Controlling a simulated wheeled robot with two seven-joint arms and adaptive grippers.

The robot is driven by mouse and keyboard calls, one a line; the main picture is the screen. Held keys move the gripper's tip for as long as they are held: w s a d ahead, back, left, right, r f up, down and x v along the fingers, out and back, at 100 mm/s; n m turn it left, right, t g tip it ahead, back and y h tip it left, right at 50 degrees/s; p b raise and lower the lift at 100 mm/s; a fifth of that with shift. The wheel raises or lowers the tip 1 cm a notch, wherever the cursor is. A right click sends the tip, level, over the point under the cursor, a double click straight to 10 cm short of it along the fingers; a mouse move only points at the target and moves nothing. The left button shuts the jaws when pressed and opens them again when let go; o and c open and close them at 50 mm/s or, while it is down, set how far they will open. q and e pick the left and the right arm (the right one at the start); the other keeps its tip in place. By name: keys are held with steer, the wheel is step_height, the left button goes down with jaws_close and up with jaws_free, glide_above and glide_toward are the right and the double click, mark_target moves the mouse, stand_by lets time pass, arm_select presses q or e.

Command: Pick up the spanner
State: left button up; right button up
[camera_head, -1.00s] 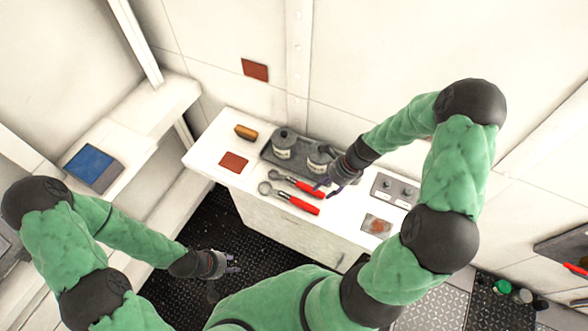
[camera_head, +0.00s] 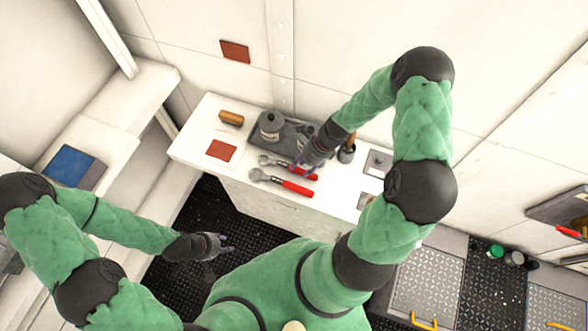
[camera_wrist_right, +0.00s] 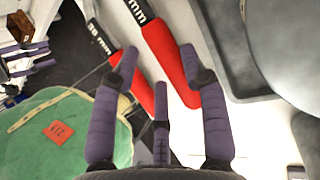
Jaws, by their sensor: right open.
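Two spanners with red handles and grey heads lie side by side on the white counter. The far spanner (camera_head: 272,160) is partly hidden by my right gripper; the near spanner (camera_head: 297,187) shows whole. My right gripper (camera_head: 306,168) is open above the far spanner's handle. In the right wrist view, its purple fingers (camera_wrist_right: 160,70) are spread, with red handles (camera_wrist_right: 168,52) showing beyond and between them. Contact with a handle cannot be told. My left gripper (camera_head: 226,244) is apart from the counter, over the dark floor, with its fingers apart and empty.
A dark tray (camera_head: 292,144) with grey canisters (camera_head: 271,125) stands behind the spanners. A brown-handled brush (camera_head: 231,118) and a red-brown card (camera_head: 221,150) lie to the left. A dark cup (camera_head: 347,154) and a switch plate (camera_head: 378,163) stand to the right.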

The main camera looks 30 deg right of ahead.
mark_target(297, 169)
steer(key=x, duration=0.3)
steer(key=shift+w, duration=0.2)
steer(key=shift+s+r, duration=0.1)
jaws_close()
